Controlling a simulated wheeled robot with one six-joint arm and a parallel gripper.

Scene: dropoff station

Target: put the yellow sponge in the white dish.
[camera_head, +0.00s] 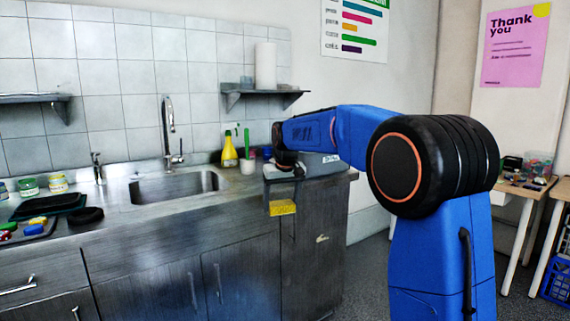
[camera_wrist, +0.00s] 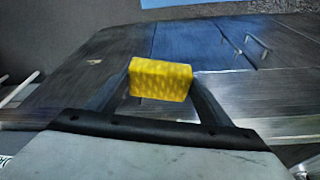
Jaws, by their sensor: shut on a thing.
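The yellow sponge (camera_head: 282,208) is between the fingers of my gripper (camera_head: 281,203), which is shut on it. My gripper points down and holds the sponge in the air in front of the dark cabinet doors, below the counter's top edge. In the wrist view the sponge (camera_wrist: 160,79) sits across both fingertips (camera_wrist: 160,86). I cannot make out a white dish in either view.
The counter (camera_head: 120,225) holds a sink (camera_head: 178,187) with a tap (camera_head: 170,130). A yellow bottle (camera_head: 229,152) stands at the back. At the left are a dark tray (camera_head: 45,207), a black round thing (camera_head: 86,215) and several jars. Clear counter lies before the sink.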

